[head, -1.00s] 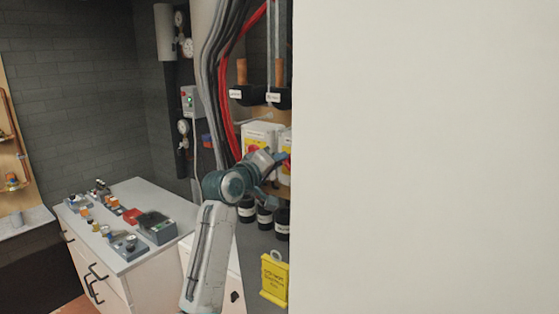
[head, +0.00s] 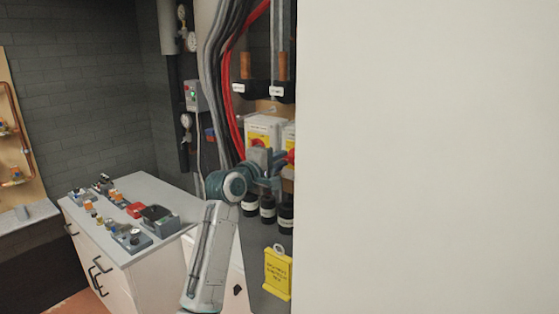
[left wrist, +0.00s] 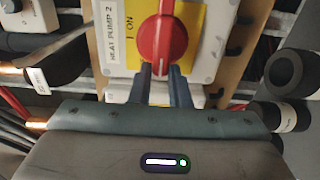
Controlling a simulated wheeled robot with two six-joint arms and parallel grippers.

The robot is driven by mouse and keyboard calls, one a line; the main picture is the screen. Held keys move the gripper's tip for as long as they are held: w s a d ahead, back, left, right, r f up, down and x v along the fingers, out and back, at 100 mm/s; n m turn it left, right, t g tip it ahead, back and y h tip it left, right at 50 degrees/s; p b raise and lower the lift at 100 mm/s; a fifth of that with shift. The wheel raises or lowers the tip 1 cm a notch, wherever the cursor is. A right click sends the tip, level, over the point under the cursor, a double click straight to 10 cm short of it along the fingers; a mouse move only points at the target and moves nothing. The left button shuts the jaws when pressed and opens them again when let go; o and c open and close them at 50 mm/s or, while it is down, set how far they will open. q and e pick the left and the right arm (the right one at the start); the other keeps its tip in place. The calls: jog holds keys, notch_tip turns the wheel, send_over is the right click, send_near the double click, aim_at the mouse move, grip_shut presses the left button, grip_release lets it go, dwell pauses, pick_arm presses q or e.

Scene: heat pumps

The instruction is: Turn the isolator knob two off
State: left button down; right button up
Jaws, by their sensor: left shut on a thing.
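The isolator labelled HEAT PUMP 2 (left wrist: 112,35) fills the top of the left wrist view, a pale box with a yellow plate marked ON. Its red knob (left wrist: 162,42) stands lengthwise up and down in that picture. My left gripper (left wrist: 160,72) is shut on the knob's near end, one dark finger on each side. In the head view the red knob (head: 290,157) shows at the tip of my left gripper (head: 283,166), partly covered by it. Another isolator box (head: 263,125) with a red knob on yellow is just left of it. My right gripper is out of view.
A large pale panel (head: 425,150) blocks the head view's right half. Cables (head: 232,80) run left of the isolators. Black cylinders (head: 267,207) and a yellow tag (head: 277,273) are below. A cabinet (head: 118,250) holding small parts stands left.

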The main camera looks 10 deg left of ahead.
pick_arm(q)
jog(key=shift+f, duration=0.1)
dwell(0.3)
jog(key=c, duration=1.4)
grip_release()
jog(key=shift+o, duration=0.2)
jog(key=b+v, duration=0.5)
jog(key=v, duration=0.6)
jog(key=shift+f, duration=0.1)
